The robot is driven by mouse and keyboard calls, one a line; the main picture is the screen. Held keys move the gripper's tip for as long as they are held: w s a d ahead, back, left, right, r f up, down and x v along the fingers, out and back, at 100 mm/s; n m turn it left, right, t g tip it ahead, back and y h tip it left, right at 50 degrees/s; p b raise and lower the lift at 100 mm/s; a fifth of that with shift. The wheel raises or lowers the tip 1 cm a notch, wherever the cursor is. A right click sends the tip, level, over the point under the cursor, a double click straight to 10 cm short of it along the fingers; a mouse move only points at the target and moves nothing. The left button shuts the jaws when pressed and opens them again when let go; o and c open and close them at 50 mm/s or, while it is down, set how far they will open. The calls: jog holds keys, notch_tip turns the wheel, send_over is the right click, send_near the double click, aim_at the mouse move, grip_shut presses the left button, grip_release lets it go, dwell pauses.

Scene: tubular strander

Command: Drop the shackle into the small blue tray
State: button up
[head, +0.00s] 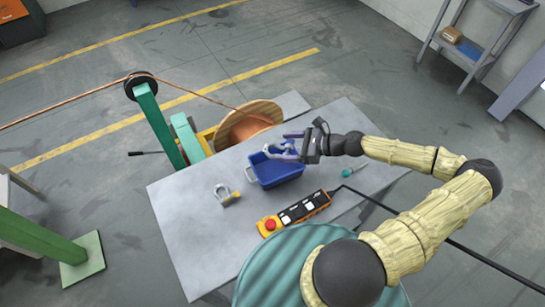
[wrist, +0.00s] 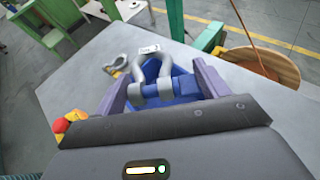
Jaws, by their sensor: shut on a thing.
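A grey shackle (wrist: 138,70) with a blue pin is between the two purple fingers of my gripper (wrist: 160,87), which is shut on it. In the head view my gripper (head: 287,148) holds this shackle above the small blue tray (head: 262,180). The tray stands on the grey table, and its blue inside (wrist: 182,80) shows behind the shackle in the wrist view. The fingers and the shackle cover part of the tray. I cannot tell the exact height over it.
A second grey shackle (head: 224,192) with a yellow part lies on the table left of the tray. A control pendant (head: 303,207) with a red button lies in front, and a teal-handled tool (head: 347,172) lies to the right. A copper-wound reel (head: 245,125) stands behind the table (head: 180,215).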

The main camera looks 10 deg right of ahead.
jog(key=shift+w, duration=0.15)
jog(key=shift+r, duration=0.1)
notch_tip(320, 180, down, 6)
jog(key=b, duration=0.6)
dwell(0.4)
jog(key=o, duration=1.4)
jog(key=shift+o, duration=0.2)
